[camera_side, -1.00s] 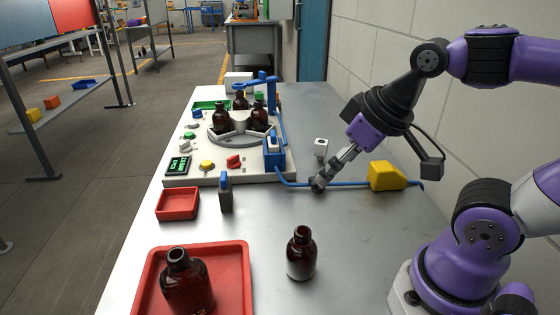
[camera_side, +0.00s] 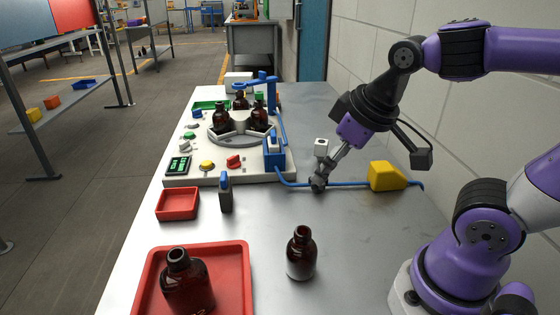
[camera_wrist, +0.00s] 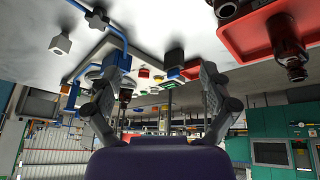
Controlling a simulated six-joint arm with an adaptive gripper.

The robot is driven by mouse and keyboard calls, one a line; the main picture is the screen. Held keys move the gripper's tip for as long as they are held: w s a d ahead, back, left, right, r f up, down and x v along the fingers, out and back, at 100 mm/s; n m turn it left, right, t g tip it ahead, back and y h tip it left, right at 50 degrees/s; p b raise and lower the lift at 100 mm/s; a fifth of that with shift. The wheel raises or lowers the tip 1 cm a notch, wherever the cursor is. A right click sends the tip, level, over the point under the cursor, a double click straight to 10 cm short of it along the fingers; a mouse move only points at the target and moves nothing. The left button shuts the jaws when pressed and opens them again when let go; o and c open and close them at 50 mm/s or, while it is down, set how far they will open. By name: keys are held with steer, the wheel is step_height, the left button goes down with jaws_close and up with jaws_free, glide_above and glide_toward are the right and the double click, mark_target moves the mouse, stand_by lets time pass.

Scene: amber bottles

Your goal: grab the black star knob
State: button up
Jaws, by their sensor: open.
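A small dark knob (camera_side: 317,187), which looks like the black star knob, lies on the table by the blue hose in the side view. Its star shape is too small to make out there. In the wrist view a dark lobed thing (camera_wrist: 97,17) at the top left, by the blue hose, looks like the same knob. My gripper (camera_side: 325,174) points down and left, with its fingertips close to the knob. I cannot tell if they touch it. In the wrist view the fingers of my gripper (camera_wrist: 155,74) are spread, with nothing held between them.
A yellow block (camera_side: 385,176) sits right of the knob, and a small grey block (camera_side: 321,148) stands behind it. The blue hose (camera_side: 350,184) runs along the table. A brown bottle (camera_side: 301,255) stands in front. A red tray (camera_side: 238,275) is at front left.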

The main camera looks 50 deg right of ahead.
mark_target(313, 184)
steer(key=w+d+f+n+g+h, duration=0.1)
steer(key=w+f+n+h, duration=0.1)
steer(key=w+f+n, duration=0.1)
steer(key=w+d+f+n+g+h, duration=0.1)
steer(key=w+d+f+n+h, duration=0.1)
steer(key=w+f+n+h, duration=0.1)
steer(key=w+d+f+n+g+h, duration=0.2)
steer(key=w+f+n, duration=0.1)
steer(key=n, duration=0.1)
steer(key=shift+w+f+n+h, duration=0.1)
steer(key=shift+f+n+h, duration=0.2)
steer(key=shift+f+n, duration=0.1)
steer(key=f+n+h, duration=0.2)
steer(key=n, duration=0.1)
steer(key=f+n+h, duration=0.1)
steer(key=n+h, duration=0.1)
steer(key=shift+w+d+f, duration=0.2)
steer(key=shift+w, duration=0.15)
steer(key=shift+s+d+f+n+h, duration=0.1)
steer(key=shift+f+n+h, duration=0.2)
steer(key=shift+n+h, duration=0.5)
steer(key=shift+n, duration=0.3)
steer(key=x, duration=0.4)
steer(key=shift+d+f, duration=0.2)
steer(key=shift+d, duration=0.1)
steer(key=shift+s+x, duration=0.2)
steer(key=shift+x, duration=2.55)
steer(key=shift+r, duration=0.15)
steer(key=c, duration=1.2)
